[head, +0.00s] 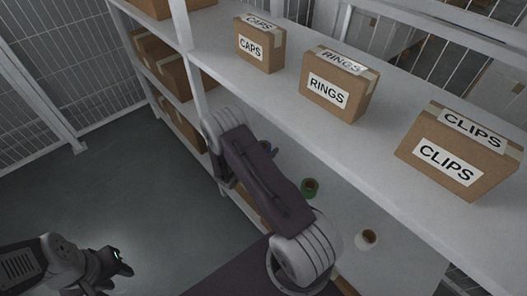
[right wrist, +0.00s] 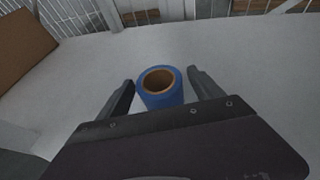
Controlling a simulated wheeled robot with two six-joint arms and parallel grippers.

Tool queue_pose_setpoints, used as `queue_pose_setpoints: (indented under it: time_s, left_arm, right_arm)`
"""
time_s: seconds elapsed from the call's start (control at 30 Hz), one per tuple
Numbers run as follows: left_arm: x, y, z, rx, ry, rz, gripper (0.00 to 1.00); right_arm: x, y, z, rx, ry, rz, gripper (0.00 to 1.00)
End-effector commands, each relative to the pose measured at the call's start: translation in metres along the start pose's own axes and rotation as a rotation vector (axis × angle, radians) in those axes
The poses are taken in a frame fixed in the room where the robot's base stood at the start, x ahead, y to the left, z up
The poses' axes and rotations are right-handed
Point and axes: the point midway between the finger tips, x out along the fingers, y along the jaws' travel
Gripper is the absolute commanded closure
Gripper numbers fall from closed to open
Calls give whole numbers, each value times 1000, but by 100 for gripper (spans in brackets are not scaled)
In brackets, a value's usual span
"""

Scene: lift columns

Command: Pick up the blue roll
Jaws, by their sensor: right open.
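The blue roll (right wrist: 160,92) stands upright on a pale shelf, its brown core facing up, in the right wrist view. My right gripper (right wrist: 161,78) is open, with one finger on each side of the roll. Gaps show between the fingers and the roll, so it is not gripped. In the head view a bit of the blue roll (head: 266,147) shows beside my right arm, which hides the right gripper. My left gripper (head: 122,262) is low at the left over the floor, away from the shelves; its jaw opening is unclear.
A green roll (head: 310,188) and a white roll (head: 367,239) stand on the same lower shelf. Above, the upper shelf (head: 290,110) carries boxes marked CAPS (head: 260,45), RINGS (head: 338,86) and CLIPS (head: 459,151). A shelf post (head: 187,40) rises left of them. Floor at left is clear.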

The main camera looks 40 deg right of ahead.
Motion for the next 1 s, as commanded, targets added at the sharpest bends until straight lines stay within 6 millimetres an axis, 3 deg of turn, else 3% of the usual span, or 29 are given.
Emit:
queue_pose_setpoints:
  time_s: [0.07,0.3,0.33,0.57,0.8,1.0]
  left_arm:
    - [0,0,0,0,0,0,64]
    - [0,0,0,0,0,0,64]
    - [0,0,0,0,0,0,64]
    - [-3,0,0,0,0,0,64]
    - [-27,0,-3,0,0,0,64]
    - [-37,1,-4,0,0,0,64]
  right_arm:
    - [0,0,0,0,0,0,24]
    - [-1,0,0,0,0,0,88]
    - [-1,0,0,1,0,0,91]
    - [-2,0,5,1,-1,0,91]
    - [-24,0,58,3,-2,1,91]
    - [-37,0,88,3,-1,0,91]
